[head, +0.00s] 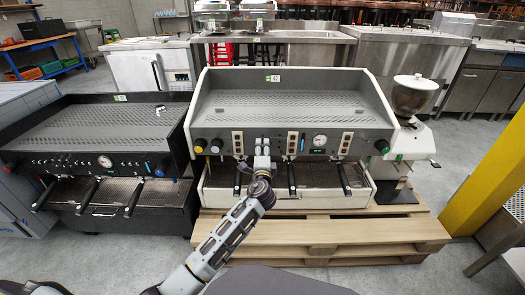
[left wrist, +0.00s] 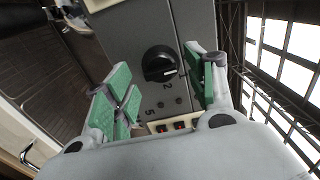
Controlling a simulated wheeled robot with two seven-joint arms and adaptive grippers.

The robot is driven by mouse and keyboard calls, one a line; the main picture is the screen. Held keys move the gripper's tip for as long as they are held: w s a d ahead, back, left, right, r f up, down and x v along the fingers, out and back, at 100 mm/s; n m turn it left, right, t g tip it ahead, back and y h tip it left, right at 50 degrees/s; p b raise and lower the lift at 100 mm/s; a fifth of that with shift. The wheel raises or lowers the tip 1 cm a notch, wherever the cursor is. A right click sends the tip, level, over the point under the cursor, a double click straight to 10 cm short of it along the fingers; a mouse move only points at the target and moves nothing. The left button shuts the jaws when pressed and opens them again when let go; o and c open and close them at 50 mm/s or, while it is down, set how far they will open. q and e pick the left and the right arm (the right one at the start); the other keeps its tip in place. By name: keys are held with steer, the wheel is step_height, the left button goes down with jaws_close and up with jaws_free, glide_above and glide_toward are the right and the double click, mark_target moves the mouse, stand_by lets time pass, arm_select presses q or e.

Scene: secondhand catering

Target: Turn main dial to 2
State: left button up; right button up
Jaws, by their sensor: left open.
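The main dial (left wrist: 158,63) is a round black knob on a grey panel in the left wrist view. Its white pointer mark is at the lower right of the knob, and a printed 2 shows just below the knob. My left gripper (left wrist: 160,66) is open, with its green-padded fingers on either side of the dial and apart from it. In the head view my left gripper (head: 262,151) is at the front panel of the white espresso machine (head: 290,85), left of its centre. The dial itself appears hidden behind the gripper there. My right gripper is out of view.
The machine stands on a wooden pallet (head: 320,249). Portafilter handles (head: 291,178) stick out below the panel. A black espresso machine (head: 100,150) stands at left, a grinder (head: 408,110) at right, and a yellow post (head: 490,175) farther right.

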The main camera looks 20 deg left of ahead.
arm_select(q)
steer(key=shift+x, duration=0.9)
steer(key=shift+c, duration=0.4)
steer(key=c, duration=1)
